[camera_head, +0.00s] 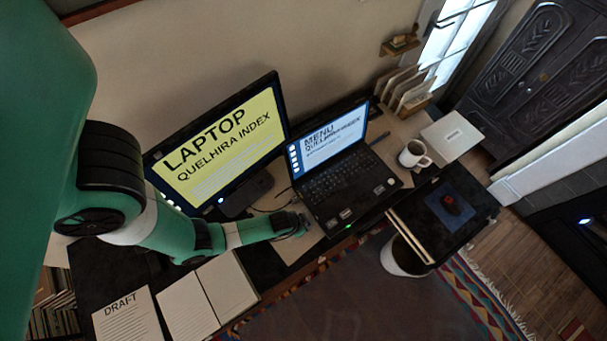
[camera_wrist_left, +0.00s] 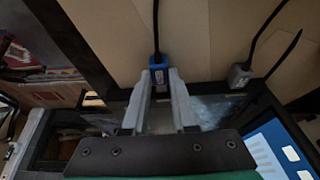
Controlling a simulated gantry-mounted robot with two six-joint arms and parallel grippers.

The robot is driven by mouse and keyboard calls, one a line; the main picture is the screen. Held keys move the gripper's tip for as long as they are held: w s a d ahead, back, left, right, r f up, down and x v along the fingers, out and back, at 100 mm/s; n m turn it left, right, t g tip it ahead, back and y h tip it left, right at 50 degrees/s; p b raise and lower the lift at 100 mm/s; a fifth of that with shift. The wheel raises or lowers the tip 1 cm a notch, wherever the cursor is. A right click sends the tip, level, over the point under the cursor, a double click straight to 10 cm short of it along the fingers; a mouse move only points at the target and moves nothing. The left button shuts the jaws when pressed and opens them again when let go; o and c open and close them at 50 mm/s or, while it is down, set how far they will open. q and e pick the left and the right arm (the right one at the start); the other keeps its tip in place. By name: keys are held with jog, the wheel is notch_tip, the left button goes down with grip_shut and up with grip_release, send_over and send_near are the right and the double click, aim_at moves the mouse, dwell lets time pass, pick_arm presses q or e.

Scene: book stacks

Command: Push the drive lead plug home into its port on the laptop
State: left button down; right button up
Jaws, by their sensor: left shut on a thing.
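The open laptop (camera_head: 345,185) stands on the desk with a menu on its screen. My left gripper (camera_head: 304,226) is low at the laptop's left side. In the left wrist view, the left gripper (camera_wrist_left: 159,76) is shut on a blue plug (camera_wrist_left: 158,73), whose dark lead runs up and away. Part of the laptop's lit screen (camera_wrist_left: 275,150) shows at lower right. The fingers hide the plug's front, so I cannot tell whether it is in a port. A grey plug (camera_wrist_left: 240,76) with its own dark lead is to the right, apart from the fingers. My right gripper is not in view.
A monitor (camera_head: 225,145) stands behind and left of the gripper. Open papers (camera_head: 208,297) lie at the desk's front left. A white mug (camera_head: 413,155) stands right of the laptop. A third dark lead (camera_wrist_left: 285,55) runs near the grey plug.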

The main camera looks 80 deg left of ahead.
pick_arm(q)
jog(key=shift+w+a, duration=0.1)
jog(key=shift+w, duration=0.1)
jog(key=shift+w+a, duration=0.15)
jog(key=shift+w, duration=0.15)
jog(key=shift+w+a, duration=0.15)
jog(key=shift+w, duration=0.1)
jog(key=shift+w+a+b, duration=0.15)
jog(key=shift+w+b, duration=0.15)
jog(key=c, duration=0.6)
grip_release()
jog(key=p+v, duration=0.6)
jog(key=v, duration=0.5)
jog(key=shift+r, duration=0.3)
